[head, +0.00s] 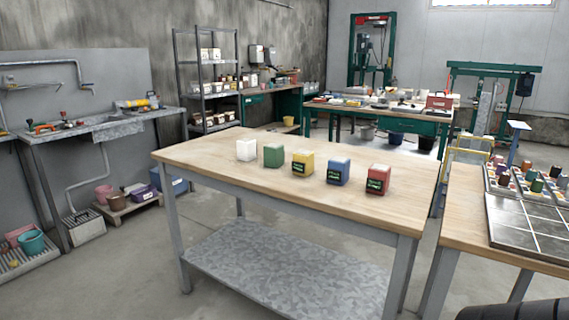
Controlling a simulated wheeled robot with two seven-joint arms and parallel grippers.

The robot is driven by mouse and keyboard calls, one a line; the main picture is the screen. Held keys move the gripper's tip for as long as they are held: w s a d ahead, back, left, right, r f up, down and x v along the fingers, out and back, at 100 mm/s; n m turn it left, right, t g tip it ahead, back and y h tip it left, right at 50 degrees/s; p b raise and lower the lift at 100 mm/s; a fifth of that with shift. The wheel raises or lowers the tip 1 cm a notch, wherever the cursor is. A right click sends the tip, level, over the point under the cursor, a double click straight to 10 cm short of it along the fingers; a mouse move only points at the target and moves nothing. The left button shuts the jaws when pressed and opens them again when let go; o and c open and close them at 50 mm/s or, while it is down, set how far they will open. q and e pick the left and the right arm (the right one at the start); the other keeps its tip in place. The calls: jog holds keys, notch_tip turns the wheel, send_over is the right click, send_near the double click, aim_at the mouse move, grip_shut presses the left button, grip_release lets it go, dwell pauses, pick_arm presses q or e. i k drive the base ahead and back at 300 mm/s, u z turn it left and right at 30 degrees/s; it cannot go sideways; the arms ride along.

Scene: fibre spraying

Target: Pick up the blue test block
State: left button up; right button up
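The blue test block (338,173) stands upright on a wooden-topped table (220,171) in the middle of the head view. It has a pale top and a dark label with green marks on its front. It is in a spaced row, between the yellow block (303,163) on its left and the red block (377,180) on its right. The green block (273,156) and the white block (246,150) stand farther left. Neither of my grippers shows in the view.
A second wooden table (462,215) on the right holds a grey gridded panel (530,228) and several small coloured pots. A sink bench (95,128) stands at the left, shelves (207,80) at the back. The table top around the blocks is clear.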

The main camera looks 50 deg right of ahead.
aim_at(337, 162)
jog(key=z, duration=0.35)
jog(key=i, duration=1.05)
jog(key=z, duration=0.75)
